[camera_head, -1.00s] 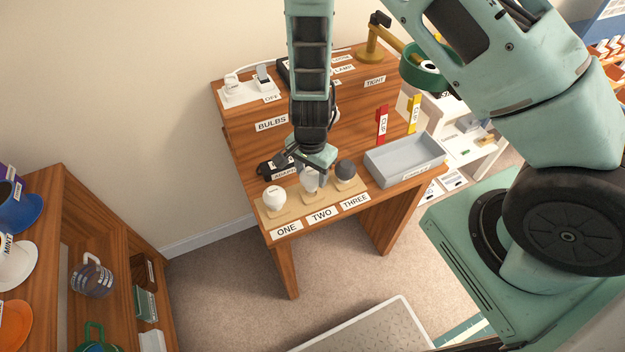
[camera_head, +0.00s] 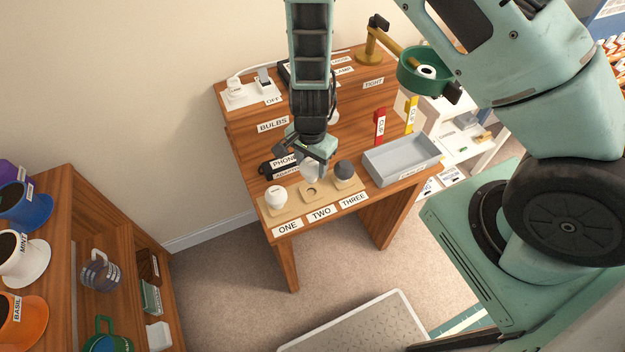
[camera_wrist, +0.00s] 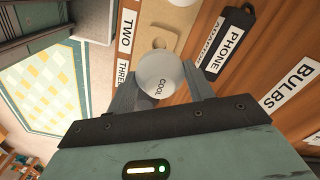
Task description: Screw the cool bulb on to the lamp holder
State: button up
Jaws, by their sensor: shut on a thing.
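The white bulb marked COOL (camera_wrist: 162,76) is between the fingers of my gripper (camera_wrist: 162,92) in the wrist view. In the head view my gripper (camera_head: 314,165) is shut on this bulb (camera_head: 313,171) and holds it just above the middle hole of the wooden bulb stand (camera_head: 325,194), over the TWO label. That hole is empty. The lamp holder appears to be the green shade (camera_head: 424,68) on a brass arm at the back right of the desk, with a pale ring inside it. It is well apart from my gripper.
A white bulb (camera_head: 276,197) sits at ONE and a dark bulb (camera_head: 344,170) at THREE. A grey tray (camera_head: 401,160) lies to the right.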

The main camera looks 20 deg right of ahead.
jog(key=s+p, duration=0.2)
jog(key=s, duration=1.4)
dwell(1.3)
jog(key=shift+s, duration=0.1)
